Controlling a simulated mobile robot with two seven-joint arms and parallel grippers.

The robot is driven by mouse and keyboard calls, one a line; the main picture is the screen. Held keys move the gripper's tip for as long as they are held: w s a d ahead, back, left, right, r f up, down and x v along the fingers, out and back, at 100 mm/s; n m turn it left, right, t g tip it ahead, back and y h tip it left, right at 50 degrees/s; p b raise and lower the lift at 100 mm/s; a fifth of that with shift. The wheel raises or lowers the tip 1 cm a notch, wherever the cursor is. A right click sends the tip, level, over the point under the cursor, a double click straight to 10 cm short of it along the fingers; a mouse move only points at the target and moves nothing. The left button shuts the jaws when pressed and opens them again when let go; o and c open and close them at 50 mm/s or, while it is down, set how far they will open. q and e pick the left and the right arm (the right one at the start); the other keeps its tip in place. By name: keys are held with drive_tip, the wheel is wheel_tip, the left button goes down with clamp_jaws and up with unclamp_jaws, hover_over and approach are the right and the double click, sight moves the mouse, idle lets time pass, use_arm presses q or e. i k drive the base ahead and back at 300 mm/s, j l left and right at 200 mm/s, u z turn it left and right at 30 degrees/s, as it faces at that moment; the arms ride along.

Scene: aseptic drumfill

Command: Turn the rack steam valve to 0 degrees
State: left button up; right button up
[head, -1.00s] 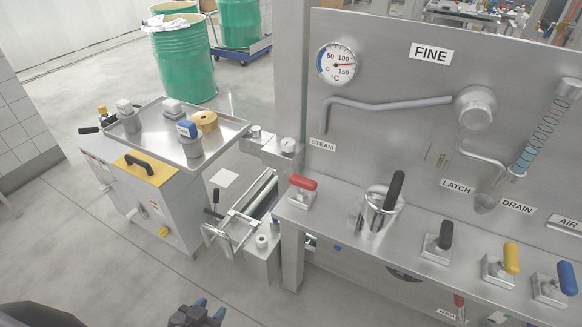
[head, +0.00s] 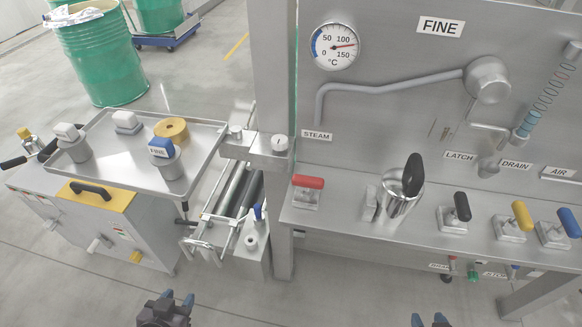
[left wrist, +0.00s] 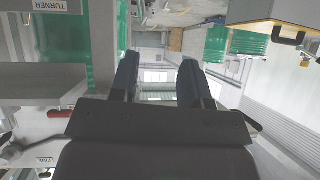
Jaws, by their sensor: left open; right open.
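The steam valve has a red handle (head: 308,182) on a metal base (head: 306,199), on the rack shelf under the STEAM label (head: 317,135). The handle lies roughly level across its base. My left gripper (head: 180,297) is at the bottom of the head view, in front of and below the shelf, well apart from the valve. Its two blue-tipped fingers are open and empty; they also show in the left wrist view (left wrist: 160,82). My right gripper (head: 430,320) shows only its fingertips at the bottom edge, open, below the shelf.
Black (head: 462,206), yellow (head: 522,215) and blue (head: 568,222) handles stand right on the shelf. A steel cup with a black handle (head: 400,190) stands between. A dial gauge (head: 333,46) is on the panel. A cart with a tray (head: 100,165) stands left; floor before the shelf is clear.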

sight(307, 182)
drive_tip(key=i+j, duration=0.1)
drive_tip(key=j, duration=0.35)
drive_tip(key=i+j+z, duration=0.1)
drive_tip(key=j, duration=0.75)
drive_tip(key=i+z, duration=0.05)
drive_tip(key=i, duration=0.05)
